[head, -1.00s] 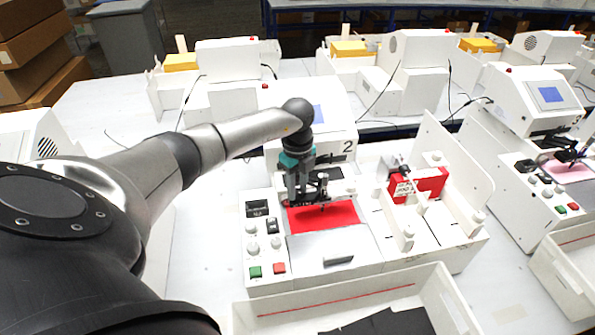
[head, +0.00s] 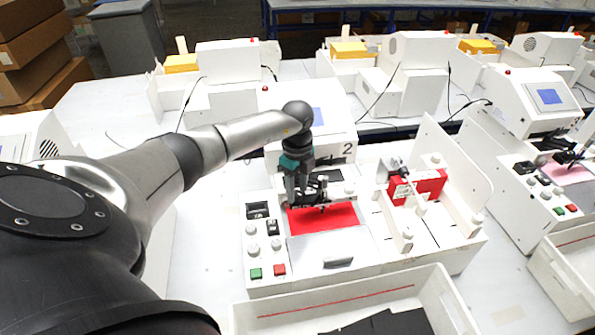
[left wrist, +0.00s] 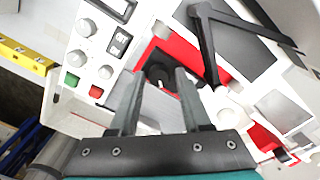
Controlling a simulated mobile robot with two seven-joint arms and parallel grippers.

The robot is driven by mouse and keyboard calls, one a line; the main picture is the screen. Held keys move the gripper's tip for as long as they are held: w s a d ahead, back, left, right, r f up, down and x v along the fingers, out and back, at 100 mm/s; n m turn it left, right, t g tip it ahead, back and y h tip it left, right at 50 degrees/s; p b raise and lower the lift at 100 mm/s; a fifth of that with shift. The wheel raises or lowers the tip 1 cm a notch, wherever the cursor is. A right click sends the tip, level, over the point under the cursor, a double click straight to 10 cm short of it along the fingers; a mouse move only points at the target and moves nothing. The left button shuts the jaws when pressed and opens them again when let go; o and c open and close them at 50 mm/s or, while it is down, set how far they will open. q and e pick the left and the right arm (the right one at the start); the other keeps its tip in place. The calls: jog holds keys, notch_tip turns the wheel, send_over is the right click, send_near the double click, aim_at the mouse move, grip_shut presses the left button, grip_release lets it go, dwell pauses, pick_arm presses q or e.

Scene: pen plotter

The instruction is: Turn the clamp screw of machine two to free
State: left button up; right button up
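Machine two (head: 262,282) is the white plotter marked 2, with a red sheet (head: 330,217) on its bed. My left gripper (head: 305,204) points down over the back left of this bed, at the pen carriage. In the left wrist view its two fingers are apart, with a round dark knob (left wrist: 158,70), apparently the clamp screw, between and just beyond their tips. I cannot tell whether the fingers touch it. In the head view the gripper hides the knob. My right gripper is not in view.
A black arm (left wrist: 208,52) crosses the red sheet beside the fingers. Green (head: 256,272) and red (head: 279,269) buttons are at the front left. A side rack holds a red pack (head: 432,182). A white tray (head: 440,290) stands in front; another plotter (head: 508,163) stands right.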

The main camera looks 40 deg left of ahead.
aim_at(298, 193)
pick_arm(q)
jog(key=shift+o, duration=1)
jog(key=shift+d, duration=0.1)
notch_tip(298, 193, up, 15)
jog(key=b, duration=0.2)
